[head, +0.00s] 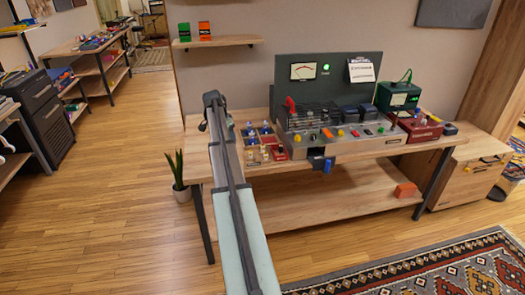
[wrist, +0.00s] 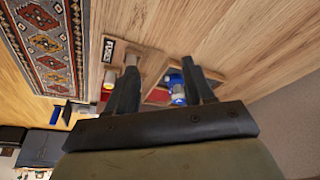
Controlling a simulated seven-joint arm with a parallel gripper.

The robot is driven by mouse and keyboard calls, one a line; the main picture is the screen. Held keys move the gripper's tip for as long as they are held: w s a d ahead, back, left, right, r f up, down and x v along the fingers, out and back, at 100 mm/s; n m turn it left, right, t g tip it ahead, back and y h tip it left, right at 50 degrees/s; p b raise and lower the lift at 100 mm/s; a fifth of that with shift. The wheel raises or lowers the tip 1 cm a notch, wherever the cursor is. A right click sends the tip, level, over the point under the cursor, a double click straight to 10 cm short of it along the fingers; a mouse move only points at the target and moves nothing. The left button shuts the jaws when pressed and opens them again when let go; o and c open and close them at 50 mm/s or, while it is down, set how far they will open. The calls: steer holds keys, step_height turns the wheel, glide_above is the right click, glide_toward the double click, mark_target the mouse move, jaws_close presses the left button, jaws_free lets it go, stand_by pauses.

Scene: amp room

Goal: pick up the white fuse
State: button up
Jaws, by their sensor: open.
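A partitioned fuse tray (wrist: 155,97) lies on the wooden bench, with a label reading FUSES (wrist: 109,50) beside it. My gripper (wrist: 158,66) is open above the tray, its two dark fingers apart. A pale fuse-like piece (wrist: 131,60) shows at the left fingertip; I cannot tell whether it is the white fuse or whether they touch. A blue fuse (wrist: 177,89) shows between the fingers, close to the right one. In the head view the tray holds blue fuses (head: 266,129) and pale ones (head: 265,152). My fingers are not clear there.
A control panel (head: 328,80) with knobs and a grey console stands right of the tray. A green box (head: 398,97) and a red box (head: 420,128) stand further right. An orange block (head: 405,190) lies on the lower shelf. A plant (head: 180,180) stands by the bench's left end.

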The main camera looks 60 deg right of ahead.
steer(key=s+d+r+m+g, duration=0.1)
steer(key=s+d+r+m, duration=0.1)
steer(key=s+d+r, duration=0.4)
glide_above(262, 146)
steer(key=a, duration=0.3)
step_height(262, 146, down, 10)
steer(key=r, duration=0.1)
steer(key=shift+w+d+f, duration=0.1)
steer(key=shift+d+f, duration=0.4)
steer(key=shift+f, duration=0.35)
steer(key=shift+s+d+f, duration=0.1)
steer(key=shift+d+f, duration=0.35)
steer(key=shift+f, duration=0.45)
steer(key=shift+w+d+f, duration=0.1)
steer(key=shift+d+f, duration=0.4)
steer(key=shift+f, duration=0.35)
steer(key=shift+c, duration=0.4)
jaws_close()
